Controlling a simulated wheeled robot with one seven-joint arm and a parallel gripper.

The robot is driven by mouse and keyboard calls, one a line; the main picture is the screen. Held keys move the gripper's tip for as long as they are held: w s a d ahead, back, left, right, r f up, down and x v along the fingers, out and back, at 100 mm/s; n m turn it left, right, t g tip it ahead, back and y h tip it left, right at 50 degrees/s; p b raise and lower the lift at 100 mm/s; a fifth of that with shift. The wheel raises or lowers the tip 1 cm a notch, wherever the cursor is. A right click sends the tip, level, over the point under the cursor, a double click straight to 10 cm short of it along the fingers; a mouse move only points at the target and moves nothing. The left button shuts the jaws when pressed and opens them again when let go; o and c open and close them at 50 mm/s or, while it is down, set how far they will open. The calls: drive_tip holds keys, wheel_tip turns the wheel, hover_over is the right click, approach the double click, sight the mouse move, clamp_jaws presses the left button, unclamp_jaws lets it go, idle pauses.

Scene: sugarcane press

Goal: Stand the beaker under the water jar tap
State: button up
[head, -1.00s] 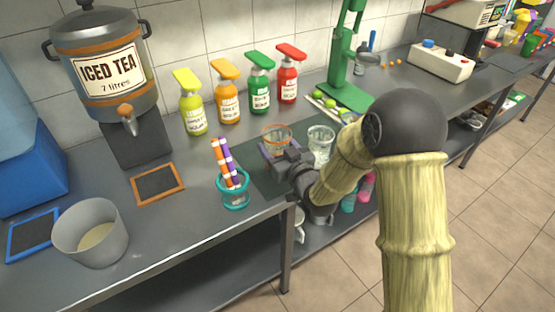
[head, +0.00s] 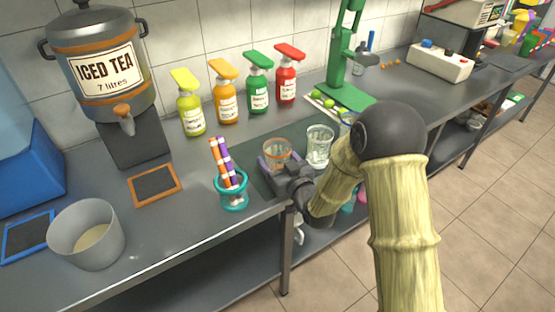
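The beaker (head: 277,149), a clear glass with an orange rim, is at the dark mat on the counter, left of another clear glass. My gripper (head: 275,162) is at the beaker from the front right, with its purple-tinted fingers around the lower part. It appears shut on the beaker; the far finger and the beaker's base are mostly hidden. I cannot tell if the base touches the mat. A blue container (head: 30,165), perhaps the water jar's stand, is cut off at the left edge; no tap shows on it. The iced tea urn (head: 105,60) has its own tap.
A clear glass (head: 320,148) stands close right of the beaker. A teal holder (head: 231,194) with striped straws stands to its left. An orange-framed slate (head: 155,186) and a grey pot (head: 87,236) are on the left counter.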

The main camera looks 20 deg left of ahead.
drive_tip(key=shift+o, duration=0.8)
drive_tip(key=shift+r+p, duration=0.1)
drive_tip(key=shift+p, duration=0.3)
drive_tip(key=p+v, duration=0.3)
drive_tip(key=v, duration=0.9)
drive_tip(key=shift+s+d+r, duration=0.2)
drive_tip(key=shift+s+r, duration=0.05)
drive_tip(key=shift+s, duration=0.05)
drive_tip(key=shift+d+p, duration=0.15)
drive_tip(key=shift+p, duration=0.85)
drive_tip(key=p, duration=0.2)
drive_tip(key=shift+s+d+p, duration=0.25)
drive_tip(key=shift+s+p, duration=0.05)
drive_tip(key=shift+p, duration=0.05)
